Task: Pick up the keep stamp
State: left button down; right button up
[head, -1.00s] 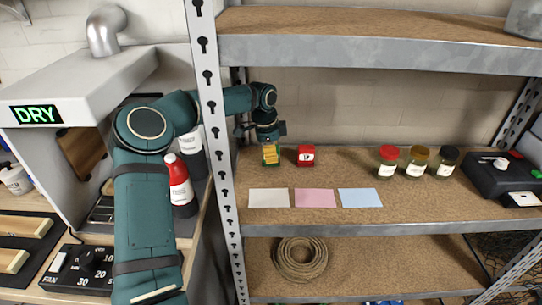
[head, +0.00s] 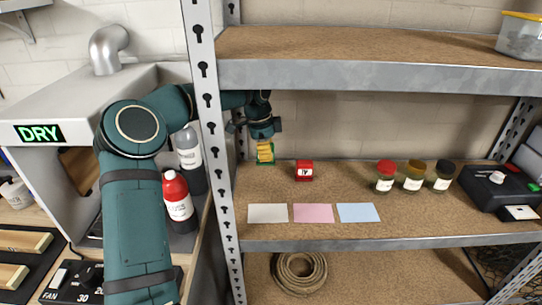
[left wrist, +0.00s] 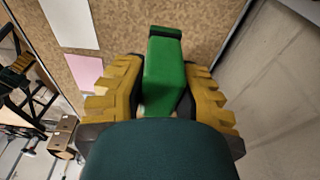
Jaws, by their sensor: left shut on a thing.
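The green block-like stamp, taken as the keep stamp, sits between the yellow pads of my left gripper (head: 264,150). It also shows in the left wrist view (left wrist: 164,75), with a pad pressed on each side and a dark end at the top. My left gripper is shut on it and holds it over the shelf, to the left of the red stamp (head: 304,171). In the head view only a little green shows around the pads, and no word can be read on it. My right gripper is not seen.
White (head: 268,213), pink (head: 313,213) and blue (head: 358,212) cards lie near the shelf's front edge. The shelf upright (head: 209,110) crosses in front of my left arm. An upper shelf (head: 380,75) hangs above.

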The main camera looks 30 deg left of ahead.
pick_arm(q)
jog(key=s+a, duration=0.3)
jog(key=s, duration=0.4)
jog(key=s+a, duration=0.3)
jog(key=s, duration=0.5)
jog(key=shift+a+p, duration=0.25)
jog(key=shift+p, duration=0.2)
jog(key=c, duration=1.3)
grip_release()
jog(key=c, duration=0.4)
jog(key=o, duration=0.3)
jog(key=shift+c, duration=1)
